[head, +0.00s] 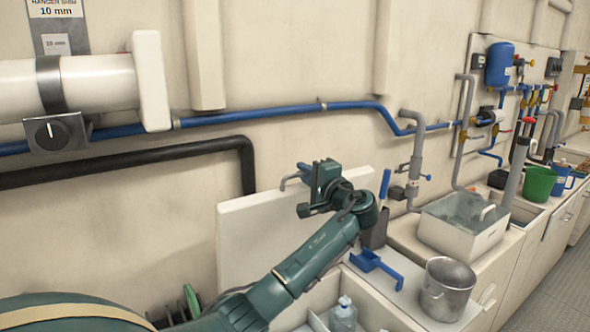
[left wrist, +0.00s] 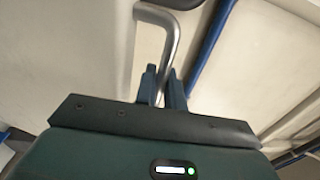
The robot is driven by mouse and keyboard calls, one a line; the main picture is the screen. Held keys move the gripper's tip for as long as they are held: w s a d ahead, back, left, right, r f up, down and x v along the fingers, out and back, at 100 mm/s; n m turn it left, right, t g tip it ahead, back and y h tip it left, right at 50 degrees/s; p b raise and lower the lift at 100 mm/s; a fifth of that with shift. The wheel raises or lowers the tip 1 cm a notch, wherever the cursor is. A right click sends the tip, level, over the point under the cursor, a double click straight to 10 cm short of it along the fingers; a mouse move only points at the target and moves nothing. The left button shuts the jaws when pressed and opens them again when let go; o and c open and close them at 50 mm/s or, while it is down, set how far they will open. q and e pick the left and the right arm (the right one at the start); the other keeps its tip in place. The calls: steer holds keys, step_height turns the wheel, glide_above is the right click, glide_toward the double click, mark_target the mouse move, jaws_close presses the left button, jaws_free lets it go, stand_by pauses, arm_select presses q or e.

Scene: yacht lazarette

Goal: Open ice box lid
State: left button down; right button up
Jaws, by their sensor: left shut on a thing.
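The white ice box lid (head: 250,235) stands raised, near upright, in front of the wall in the head view. Its pale panel also shows in the left wrist view (left wrist: 85,60). A grey bent-bar handle (head: 289,180) is at its upper edge; the bar (left wrist: 172,45) runs down between my fingers in the left wrist view. My left gripper (head: 305,176) is shut on this handle (left wrist: 163,92). Below the lid the ice box (head: 372,316) is open, with a clear bottle (head: 343,316) inside. My arm hides part of the lid and box. My right gripper is not in view.
A blue scoop (head: 377,267) lies on the counter right of the box, beside a metal pot (head: 447,292). A white basin (head: 458,236) and green bucket (head: 539,184) stand farther right. A blue pipe (head: 270,112) and black pipe (head: 130,162) run along the wall.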

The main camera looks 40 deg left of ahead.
arm_select(q)
steer(key=s+d+f, duration=0.2)
steer(key=d, duration=0.4)
steer(key=shift+d, duration=0.25)
steer(key=c, duration=1.6)
jaws_free()
steer(key=shift+o, duration=0.2)
steer(key=shift+d, duration=0.1)
steer(key=b+v, duration=0.2)
steer(key=v, duration=1.1)
steer(key=shift+f+b, duration=0.2)
steer(key=shift+b, duration=0.1)
